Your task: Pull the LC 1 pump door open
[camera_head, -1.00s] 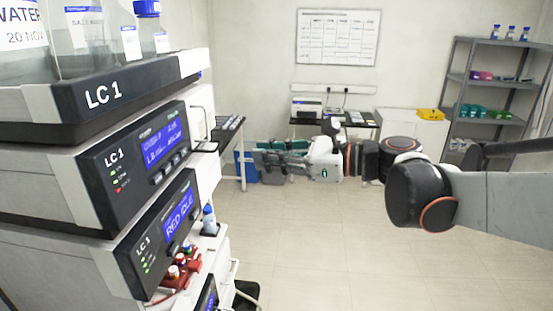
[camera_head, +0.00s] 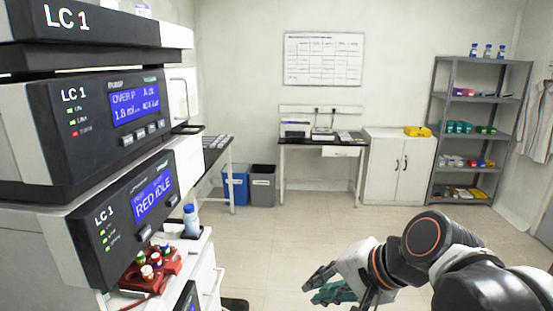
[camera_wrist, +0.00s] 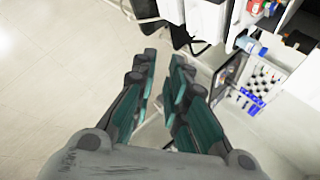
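The LC 1 stack fills the left of the head view. Its upper dark-fronted module (camera_head: 95,150) has a blue display starting "OVER P" with a flow figure, a red light and a row of buttons; I take it for the pump. Its front looks shut. A lower LC 1 module (camera_head: 125,235) shows "RED IDLE". My gripper (camera_head: 318,285) is low in the middle of the head view, right of the stack and well apart from it. In the wrist view its teal-padded fingers (camera_wrist: 165,58) stand apart with nothing between them.
A red vial holder (camera_head: 165,275) and a capped bottle (camera_head: 191,221) stand by the lower module. Bins (camera_head: 262,190), a bench, a white cabinet (camera_head: 395,175) and grey shelves (camera_head: 435,130) line the back. The floor between is clear.

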